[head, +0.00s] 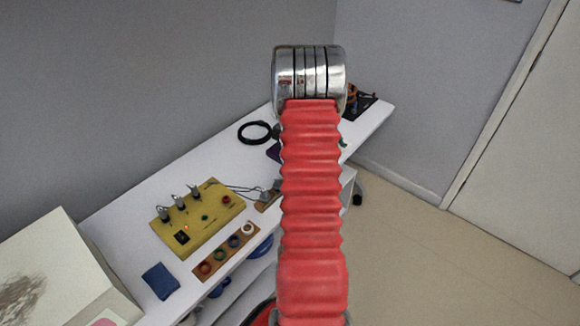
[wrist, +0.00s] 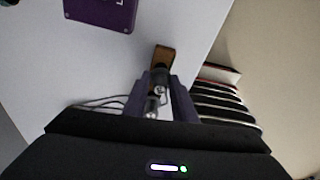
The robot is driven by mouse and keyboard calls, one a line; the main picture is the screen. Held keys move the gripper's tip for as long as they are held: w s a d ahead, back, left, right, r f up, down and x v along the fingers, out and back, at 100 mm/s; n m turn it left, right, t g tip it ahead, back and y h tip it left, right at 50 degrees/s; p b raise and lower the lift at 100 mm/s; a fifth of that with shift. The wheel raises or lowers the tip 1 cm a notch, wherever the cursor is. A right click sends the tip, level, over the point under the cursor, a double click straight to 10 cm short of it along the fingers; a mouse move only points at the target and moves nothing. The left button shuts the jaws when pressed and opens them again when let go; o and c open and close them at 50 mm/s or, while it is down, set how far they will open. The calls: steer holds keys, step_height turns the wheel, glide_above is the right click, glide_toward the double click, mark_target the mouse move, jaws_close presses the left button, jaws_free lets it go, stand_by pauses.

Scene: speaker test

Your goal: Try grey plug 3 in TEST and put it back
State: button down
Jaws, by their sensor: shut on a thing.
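My gripper (wrist: 160,84) is shut on a grey metallic plug (wrist: 158,91) in the wrist view. No number is readable on it. A brown wooden block (wrist: 164,53) lies just past the fingertips; I cannot tell whether the plug touches it. Thin cables (wrist: 100,102) run left from the plug area.
A purple box (wrist: 98,10) lies beyond the gripper in the wrist view. A pale box (head: 50,275) stands at left.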

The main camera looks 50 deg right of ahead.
steer(key=shift+f, duration=0.6)
stand_by(0.3)
steer(key=c, duration=1.4)
jaws_free()
steer(key=shift+r, duration=3.75)
